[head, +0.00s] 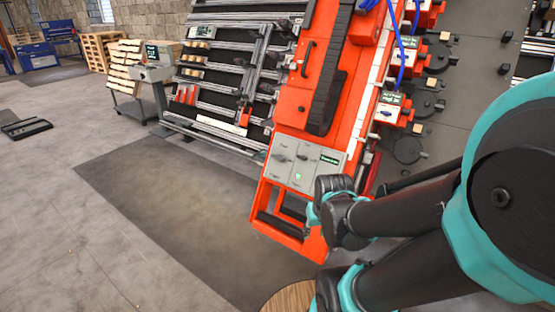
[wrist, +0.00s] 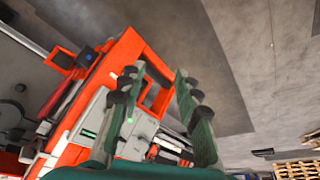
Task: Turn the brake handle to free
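A grey control panel (head: 303,165) sits on the lower end of the orange gantry beam. It has a small green-lit display and a green light. In the wrist view the panel (wrist: 92,125) is partly hidden behind my left finger. I cannot pick out the brake handle for certain; small marks on the panel are too small to read. My gripper (wrist: 160,78) is open and empty, its two green fingers wide apart in front of the orange frame end. In the head view my arm covers the area right of the panel, and the fingers cannot be made out.
The orange gantry beam (head: 331,90) carries a black handle (head: 307,58) and a dark cover. A rack of rails (head: 215,75) stands behind it. A wheeled stand (head: 150,75) and wooden pallets (head: 97,50) are at back left.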

